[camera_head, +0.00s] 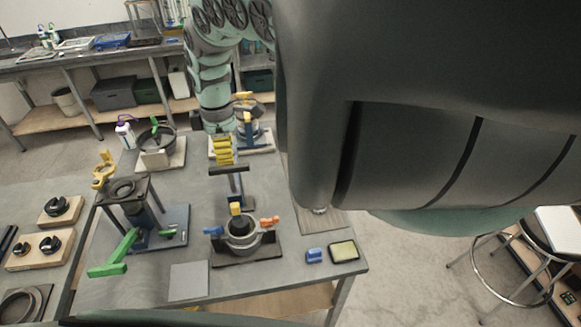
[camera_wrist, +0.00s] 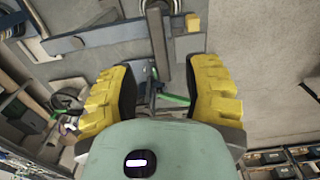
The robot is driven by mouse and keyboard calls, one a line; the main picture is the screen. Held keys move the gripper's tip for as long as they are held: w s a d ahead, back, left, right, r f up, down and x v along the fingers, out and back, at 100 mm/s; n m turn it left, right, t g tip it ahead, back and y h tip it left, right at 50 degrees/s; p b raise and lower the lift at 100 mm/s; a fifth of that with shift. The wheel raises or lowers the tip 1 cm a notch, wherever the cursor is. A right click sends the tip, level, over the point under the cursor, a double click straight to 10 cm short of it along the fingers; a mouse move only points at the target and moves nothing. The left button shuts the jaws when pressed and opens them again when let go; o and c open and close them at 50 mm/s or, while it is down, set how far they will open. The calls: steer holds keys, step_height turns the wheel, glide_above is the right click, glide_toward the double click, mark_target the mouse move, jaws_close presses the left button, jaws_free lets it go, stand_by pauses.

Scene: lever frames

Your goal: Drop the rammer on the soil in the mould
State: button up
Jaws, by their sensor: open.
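The mould (camera_head: 242,236) is a grey metal cylinder on a dark base plate near the table's front. It has a blue clamp lever on its left and an orange one on its right. The rammer (camera_head: 236,188) appears to stand upright over it, with a dark crossbar on top and a yellow block low down. My gripper (camera_head: 224,150), with yellow ribbed fingers, is just above the crossbar. In the wrist view my gripper (camera_wrist: 160,92) is open, with no object clearly held between its fingers. The soil inside the mould cannot be made out.
A stand with a green lever (camera_head: 108,258) is left of the mould. A grey plate (camera_head: 189,281), a blue block (camera_head: 315,256) and a yellow-topped pad (camera_head: 343,251) lie near the front edge. A pan (camera_head: 156,137) stands behind. My arm hides the right side.

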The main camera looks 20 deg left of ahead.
mark_target(228, 167)
step_height(228, 167, down, 4)
steer(key=shift+s+a+f+p, duration=0.1)
steer(key=shift+s+a+p, duration=0.05)
steer(key=shift+p, duration=0.5)
steer(key=shift+f, duration=0.8)
steer(key=shift+a+f+p, duration=0.1)
steer(key=shift+f+p, duration=0.25)
steer(key=shift+f, duration=0.2)
steer(key=shift+d+f, duration=0.2)
steer(key=shift+f, duration=0.5)
steer(key=shift+c, duration=0.3)
jaws_close()
